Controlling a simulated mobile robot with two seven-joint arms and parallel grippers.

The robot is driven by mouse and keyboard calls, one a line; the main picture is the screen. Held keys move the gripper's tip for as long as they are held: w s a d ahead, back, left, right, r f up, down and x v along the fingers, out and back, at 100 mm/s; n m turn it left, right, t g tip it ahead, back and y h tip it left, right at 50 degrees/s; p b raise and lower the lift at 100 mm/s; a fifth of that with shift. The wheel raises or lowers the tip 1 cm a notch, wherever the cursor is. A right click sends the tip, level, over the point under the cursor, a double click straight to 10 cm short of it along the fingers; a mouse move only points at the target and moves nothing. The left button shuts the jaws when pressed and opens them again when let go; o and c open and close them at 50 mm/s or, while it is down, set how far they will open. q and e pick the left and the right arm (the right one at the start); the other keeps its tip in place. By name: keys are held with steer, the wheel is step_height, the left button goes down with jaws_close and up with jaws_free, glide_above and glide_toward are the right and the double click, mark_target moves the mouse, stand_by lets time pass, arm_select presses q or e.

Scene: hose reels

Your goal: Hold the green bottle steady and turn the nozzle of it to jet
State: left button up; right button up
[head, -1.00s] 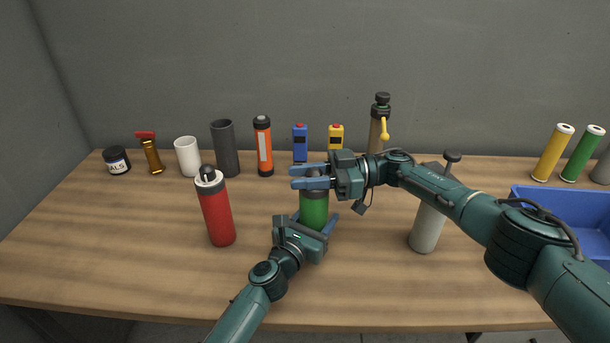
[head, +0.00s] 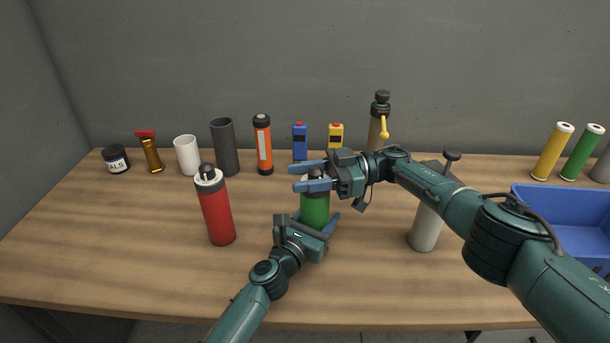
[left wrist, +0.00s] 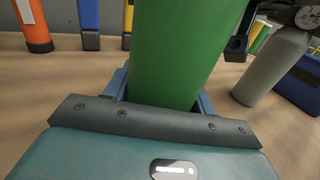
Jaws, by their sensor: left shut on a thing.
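The green bottle (head: 314,210) stands upright on the table, its body filling the middle of the left wrist view (left wrist: 180,50). My left gripper (head: 315,222) is shut on its lower body, one finger on each side. The bottle's dark nozzle (head: 317,174) is at the top, partly hidden by my right gripper (head: 295,178). The right gripper's blue fingers are apart, one behind and one in front of the nozzle, with a gap showing between them. The nozzle's setting cannot be read.
A red bottle (head: 217,212) stands to the left and a grey bottle (head: 427,225) to the right, under my right arm. Several items line the back, including an orange torch (head: 263,145) and a brown bottle (head: 377,136). A blue bin (head: 565,203) is at right.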

steer(key=shift+o, duration=0.7)
steer(key=shift+r, duration=0.1)
step_height(320, 180, up, 10)
